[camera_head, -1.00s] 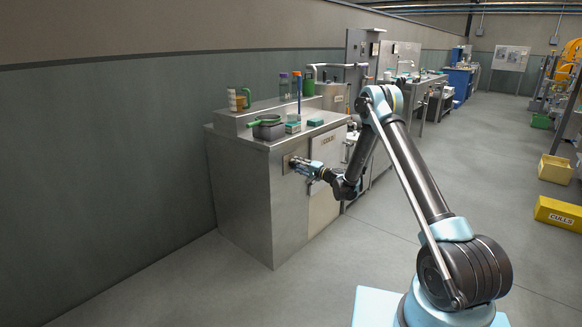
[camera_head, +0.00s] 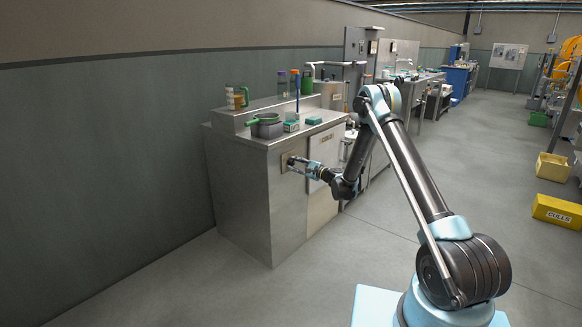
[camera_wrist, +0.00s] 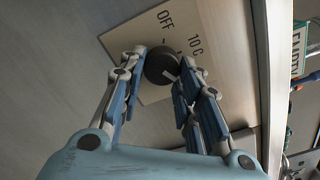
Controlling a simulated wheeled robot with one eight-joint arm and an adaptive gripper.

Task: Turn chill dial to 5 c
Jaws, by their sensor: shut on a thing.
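The chill dial is a dark round knob (camera_wrist: 162,66) with a light pointer line, on a beige plate (camera_wrist: 205,18) marked OFF and 10 C in the wrist view. The pointer line slants toward the lower right of the picture; any 5 C mark is hidden. My gripper (camera_wrist: 158,75) has a finger on either side of the knob and is shut on it. In the head view my gripper (camera_head: 292,164) meets the plate (camera_head: 286,160) on the front of the steel cabinet (camera_head: 238,192); the knob is hidden there.
A pale door panel (camera_head: 325,160) is just right of my gripper. On the cabinet top stand a grey pot (camera_head: 267,130), a green box (camera_head: 291,126) and bottles (camera_head: 282,84). The floor in front is clear. Yellow crates (camera_head: 557,210) lie far right.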

